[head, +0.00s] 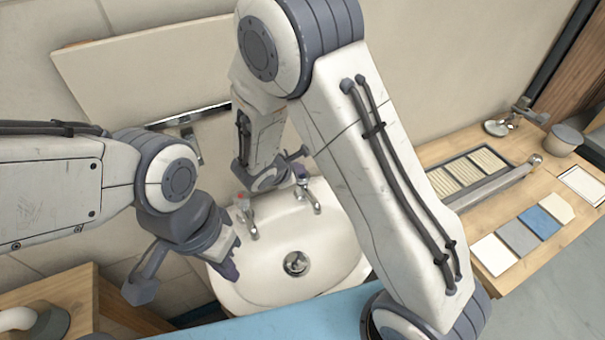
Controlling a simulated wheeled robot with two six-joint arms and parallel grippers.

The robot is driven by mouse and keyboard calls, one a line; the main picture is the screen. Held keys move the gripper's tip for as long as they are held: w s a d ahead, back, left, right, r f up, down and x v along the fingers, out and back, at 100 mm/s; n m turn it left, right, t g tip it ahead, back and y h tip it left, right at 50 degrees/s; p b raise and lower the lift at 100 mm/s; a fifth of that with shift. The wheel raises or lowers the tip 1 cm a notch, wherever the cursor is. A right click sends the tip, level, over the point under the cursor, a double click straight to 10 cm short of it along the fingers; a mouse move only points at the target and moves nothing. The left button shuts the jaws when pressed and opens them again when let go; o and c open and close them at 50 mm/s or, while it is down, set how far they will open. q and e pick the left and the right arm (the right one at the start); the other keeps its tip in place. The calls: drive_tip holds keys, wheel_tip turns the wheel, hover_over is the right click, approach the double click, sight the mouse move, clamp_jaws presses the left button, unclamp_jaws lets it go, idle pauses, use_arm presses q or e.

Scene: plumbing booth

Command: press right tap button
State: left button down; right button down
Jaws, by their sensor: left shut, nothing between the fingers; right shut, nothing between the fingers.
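The right tap (313,204) is a chrome tap on the back rim of the white sink (262,284). Its top button (302,180) looks blue. The left tap (249,225) has a red top. My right gripper (288,180) is shut and empty. It is beside the right tap's top, close to it; I cannot tell whether they touch, since my arm partly covers the area. My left gripper (230,270) is shut and empty over the sink's left rim, in front of the left tap.
A wooden counter (478,218) on the right holds tile samples (541,222), a box of strips (466,172) and a grey pot (563,140). A pale board (140,65) is on the wall behind. A wooden cabinet (82,290) stands at the lower left.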

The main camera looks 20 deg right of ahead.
drive_tip(key=shift+f+b, duration=0.4)
drive_tip(key=shift+r, duration=0.1)
idle(0.6)
drive_tip(key=shift+r+p, duration=0.7)
drive_tip(key=shift+r, duration=0.3)
wheel_tip(320, 180, up, 5)
drive_tip(key=p, duration=0.3)
idle(0.6)
